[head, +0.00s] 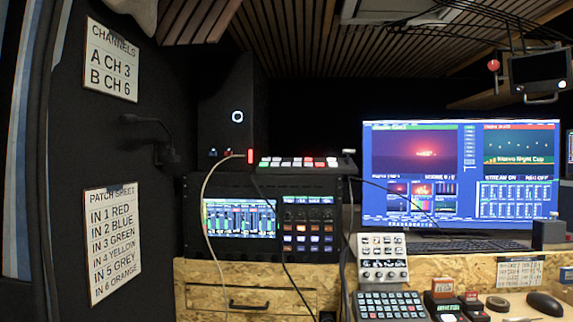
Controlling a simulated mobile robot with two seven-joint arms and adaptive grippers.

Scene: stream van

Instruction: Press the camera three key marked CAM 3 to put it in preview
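No key marked CAM 3 can be read from here; the key labels are too small. Several key panels are in the head view. A pale panel with rows of keys and knobs (383,258) stands tilted on the wooden desk, right of centre. A dark panel with a grid of pale blue keys (390,306) lies in front of it at the bottom edge. A slim unit with red, white and green lit keys (300,162) sits on top of the rack. Neither of my grippers is in view.
A large monitor (460,175) stands behind a keyboard (455,245). The rack (265,220) has a lit screen and coloured buttons. Cables (207,195) hang before it. Small red-topped boxes (442,288) and a mouse (545,304) crowd the right desk. Signs (112,59) hang on the left wall.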

